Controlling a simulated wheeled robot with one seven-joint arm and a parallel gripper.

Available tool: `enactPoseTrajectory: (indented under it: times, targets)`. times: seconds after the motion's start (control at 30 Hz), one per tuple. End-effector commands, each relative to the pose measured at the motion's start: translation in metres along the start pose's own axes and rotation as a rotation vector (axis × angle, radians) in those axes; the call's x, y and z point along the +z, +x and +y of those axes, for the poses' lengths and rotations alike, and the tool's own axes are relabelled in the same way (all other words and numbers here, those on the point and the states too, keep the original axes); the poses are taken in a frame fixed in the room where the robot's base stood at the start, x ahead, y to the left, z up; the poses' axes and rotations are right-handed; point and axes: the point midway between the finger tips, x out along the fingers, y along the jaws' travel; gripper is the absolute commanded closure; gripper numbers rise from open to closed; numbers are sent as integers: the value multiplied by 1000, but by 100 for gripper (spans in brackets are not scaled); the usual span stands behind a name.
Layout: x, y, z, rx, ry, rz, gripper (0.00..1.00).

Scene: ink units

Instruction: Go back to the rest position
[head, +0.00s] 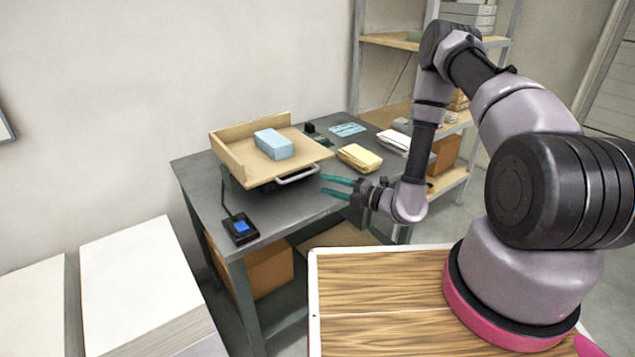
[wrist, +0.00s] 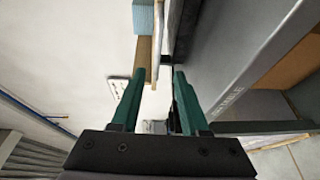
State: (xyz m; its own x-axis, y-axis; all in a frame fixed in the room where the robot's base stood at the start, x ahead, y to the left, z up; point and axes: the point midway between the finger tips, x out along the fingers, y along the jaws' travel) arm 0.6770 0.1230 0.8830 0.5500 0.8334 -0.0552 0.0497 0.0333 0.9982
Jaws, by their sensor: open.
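My gripper (head: 336,187) has green fingers and is at the right front part of the grey table, to the right of the wooden tray on the scale. In the wrist view my gripper (wrist: 156,98) is open, with clear space between the two fingers and nothing held. A light blue block (head: 273,144) rests on the wooden tray (head: 228,158). The block also shows at the top of the wrist view (wrist: 144,17).
Shelves stand behind at the right. White stacks (head: 139,285) are at the left front.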

Motion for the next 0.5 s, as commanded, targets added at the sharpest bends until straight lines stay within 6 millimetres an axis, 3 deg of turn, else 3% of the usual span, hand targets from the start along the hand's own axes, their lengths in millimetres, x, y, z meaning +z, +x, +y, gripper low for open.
enactPoseTrajectory:
  times: [0.4,0.5]
  targets:
    - [0,-8,0,1,0,1,55]
    - [0,-6,10,8,-27,20,55]
